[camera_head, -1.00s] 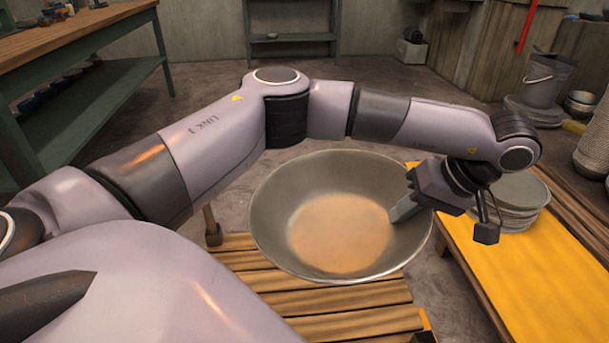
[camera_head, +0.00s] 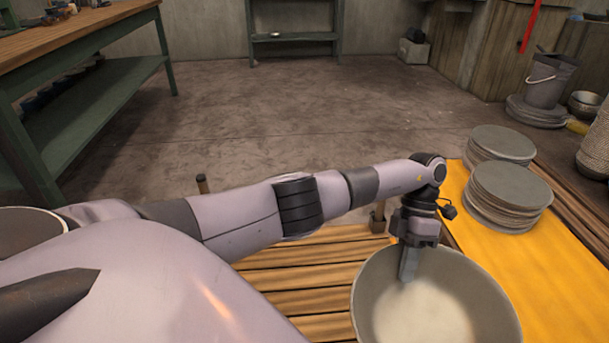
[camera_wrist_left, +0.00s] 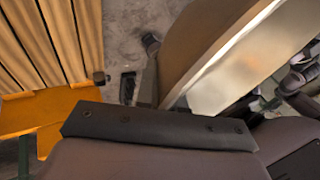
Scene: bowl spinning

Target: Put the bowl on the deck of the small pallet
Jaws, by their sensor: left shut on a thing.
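The wide grey metal bowl (camera_head: 478,300) is at the lower right of the head view, its lower edge cut off. My left gripper (camera_head: 407,266) points down at its far rim and is shut on it, one finger showing inside the wall. The bowl's wall and bright rim (camera_wrist_left: 215,75) also show in the left wrist view. The slatted wooden pallet (camera_head: 300,276) lies left of and behind the bowl, partly hidden by my arm. Its slats (camera_wrist_left: 55,40) show at the left of the wrist view, beside the bowl. Bowl height over the pallet is unclear. My right gripper is out of view.
A yellow-topped bench (camera_head: 480,248) at the right carries stacks of round grey discs (camera_head: 508,190), near the bowl's far side. Short posts stand at the pallet's far corners, one (camera_head: 377,218) close to my forearm. A green workbench (camera_head: 85,80) stands far left.

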